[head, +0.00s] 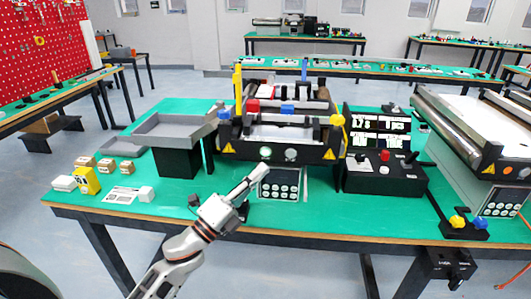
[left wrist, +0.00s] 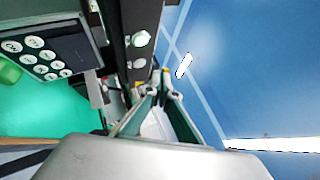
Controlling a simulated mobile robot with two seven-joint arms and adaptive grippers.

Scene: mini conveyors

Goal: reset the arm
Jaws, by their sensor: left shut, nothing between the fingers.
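My left arm reaches in from the lower left in the head view. Its gripper (head: 262,174) is shut and empty, with the fingertips just in front of the mini conveyor (head: 285,148), beside the upper left of the keypad panel (head: 279,184). I cannot tell whether the tips touch anything. In the left wrist view the two fingers (left wrist: 165,90) come close together with nothing held. The keypad panel (left wrist: 50,48) is at the upper left there. My right gripper is not in view.
A grey tray on a black stand (head: 179,128) stands left of the conveyor. Small boxes (head: 87,181) and a white card (head: 121,195) lie at the table's left. A black control box with displays (head: 384,179) and a second conveyor (head: 480,120) stand right. The front-left green tabletop (head: 170,205) is mostly clear.

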